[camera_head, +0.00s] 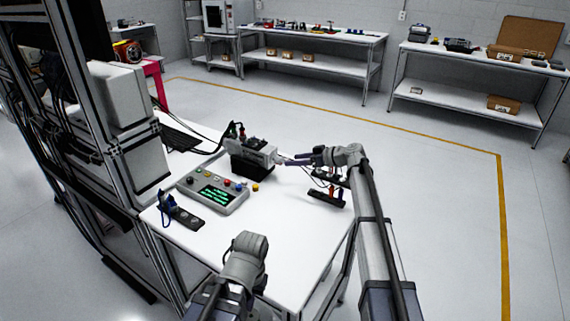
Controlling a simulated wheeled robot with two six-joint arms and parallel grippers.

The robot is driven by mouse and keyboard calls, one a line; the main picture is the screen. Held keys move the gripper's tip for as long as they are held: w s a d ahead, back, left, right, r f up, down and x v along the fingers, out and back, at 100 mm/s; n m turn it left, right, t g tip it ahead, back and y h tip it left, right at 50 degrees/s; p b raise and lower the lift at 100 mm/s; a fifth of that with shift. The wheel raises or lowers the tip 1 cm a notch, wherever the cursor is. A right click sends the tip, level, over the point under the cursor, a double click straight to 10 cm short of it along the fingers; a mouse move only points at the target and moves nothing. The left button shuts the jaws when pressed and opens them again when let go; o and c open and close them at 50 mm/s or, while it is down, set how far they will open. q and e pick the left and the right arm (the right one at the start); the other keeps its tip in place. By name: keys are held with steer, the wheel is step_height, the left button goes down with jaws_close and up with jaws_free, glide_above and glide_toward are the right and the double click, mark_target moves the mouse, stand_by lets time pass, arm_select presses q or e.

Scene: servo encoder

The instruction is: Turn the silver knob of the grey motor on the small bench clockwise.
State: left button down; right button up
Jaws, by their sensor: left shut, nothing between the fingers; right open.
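The grey motor (260,154) sits in a black mount on the small white bench (285,225). Its silver knob (278,160) is at the right end of the motor. My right gripper (291,160) is open, its fingers pointing left at the knob. The fingertips are very close to the knob, and I cannot tell whether they touch it. My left gripper (247,244) is shut and empty near the bench's front edge, away from the motor. Its fingertips are hidden from this view.
A grey control box (213,192) with coloured buttons and a green-lit display stands left of the motor. A small dark device (180,213) with blue wires lies at the front left. A dark board (326,198) lies at the right. The front middle of the bench is clear.

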mark_target(282, 161)
steer(key=b+x, duration=0.1)
steer(key=x, duration=0.4)
steer(key=shift+f+b, duration=0.1)
steer(key=shift+b, duration=0.2)
jaws_close()
